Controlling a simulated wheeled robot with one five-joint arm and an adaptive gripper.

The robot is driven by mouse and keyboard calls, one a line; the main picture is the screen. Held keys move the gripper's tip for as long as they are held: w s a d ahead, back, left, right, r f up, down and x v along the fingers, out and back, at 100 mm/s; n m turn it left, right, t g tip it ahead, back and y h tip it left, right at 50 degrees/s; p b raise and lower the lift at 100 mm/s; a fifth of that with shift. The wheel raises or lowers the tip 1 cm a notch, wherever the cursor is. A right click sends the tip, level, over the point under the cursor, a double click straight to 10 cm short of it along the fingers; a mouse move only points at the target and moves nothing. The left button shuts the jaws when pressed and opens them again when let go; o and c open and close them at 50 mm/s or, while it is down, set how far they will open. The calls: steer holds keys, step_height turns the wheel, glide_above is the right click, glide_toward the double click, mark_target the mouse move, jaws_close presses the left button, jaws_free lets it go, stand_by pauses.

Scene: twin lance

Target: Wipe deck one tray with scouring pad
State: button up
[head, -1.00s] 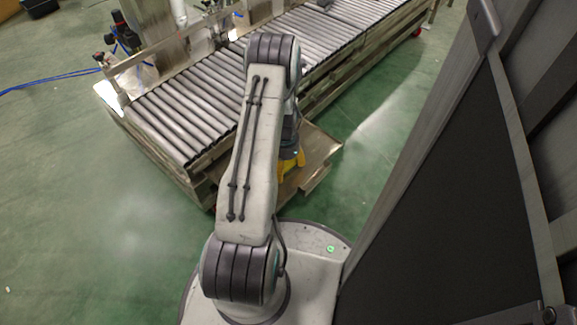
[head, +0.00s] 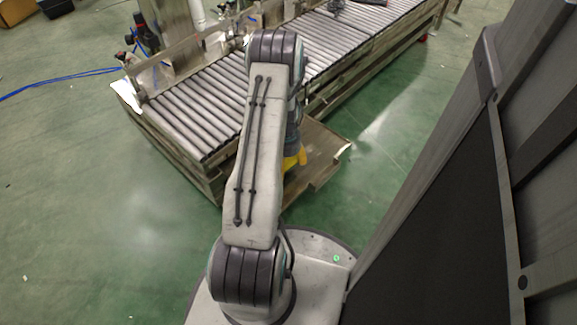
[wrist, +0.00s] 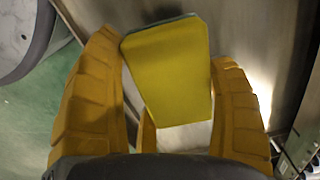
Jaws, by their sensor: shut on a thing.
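My gripper (wrist: 168,48) is shut on the scouring pad (wrist: 172,88), a yellow block with a thin dark green edge on its far side. The pad sits tilted between the two yellow fingers. In the head view only part of my yellow gripper (head: 296,160) shows beside my arm, and the pad is hidden. A bare metal tray (head: 325,168) with a low lip lies under my gripper, beside the roller conveyor. In the wrist view the tray's metal surface (wrist: 240,32) fills the area behind the pad. I cannot tell whether the pad touches it.
The roller conveyor (head: 190,105) runs from left to upper right behind the tray. Dark items (head: 370,2) lie on its far end. A dark panelled structure (head: 450,220) stands close on the right.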

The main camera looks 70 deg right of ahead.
steer(key=shift+r+p, duration=0.95)
steer(key=shift+r, duration=0.75)
